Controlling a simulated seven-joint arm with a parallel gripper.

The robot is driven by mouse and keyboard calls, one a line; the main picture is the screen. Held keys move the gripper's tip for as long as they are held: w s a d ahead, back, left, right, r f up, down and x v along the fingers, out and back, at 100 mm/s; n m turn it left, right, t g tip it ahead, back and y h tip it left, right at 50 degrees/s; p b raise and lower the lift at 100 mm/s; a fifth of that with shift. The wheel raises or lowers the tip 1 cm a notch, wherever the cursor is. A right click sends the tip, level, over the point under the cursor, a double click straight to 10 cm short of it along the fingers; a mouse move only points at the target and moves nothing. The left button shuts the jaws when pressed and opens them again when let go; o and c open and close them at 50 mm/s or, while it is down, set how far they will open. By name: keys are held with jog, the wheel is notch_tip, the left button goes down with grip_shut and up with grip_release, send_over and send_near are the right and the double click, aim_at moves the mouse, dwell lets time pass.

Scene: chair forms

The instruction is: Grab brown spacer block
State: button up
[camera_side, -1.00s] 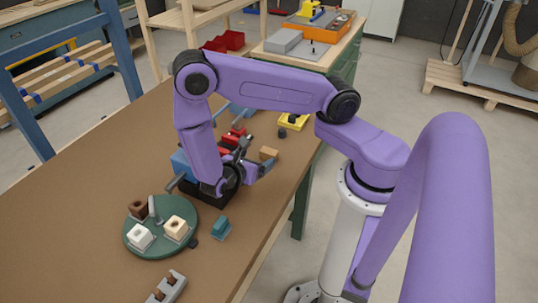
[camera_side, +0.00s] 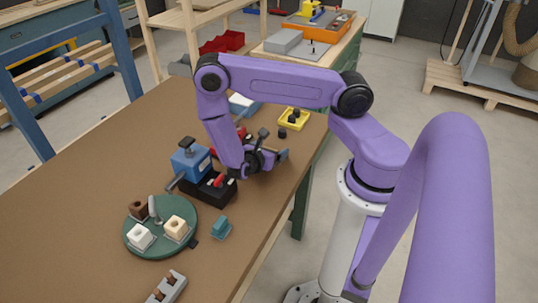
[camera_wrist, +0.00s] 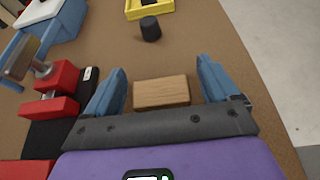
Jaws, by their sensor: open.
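The brown spacer block (camera_wrist: 162,92) is a small light-wood block lying on the brown table. In the wrist view it sits between the two blue fingers of my gripper (camera_wrist: 162,86), with a gap on each side. My gripper is open and empty. In the side view my gripper (camera_side: 278,160) is low over the table near its right edge, and I cannot make out the block there.
A red clamp (camera_wrist: 50,90) stands close to the left of my gripper. A black cylinder (camera_wrist: 150,28) and a yellow tray (camera_wrist: 148,8) are beyond the block. A blue and black fixture (camera_side: 205,180) and a green round plate (camera_side: 160,248) stand nearer the front.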

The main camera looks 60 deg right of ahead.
jog(key=c, duration=1)
jog(key=shift+c, duration=0.2)
jog(key=shift+r, duration=0.2)
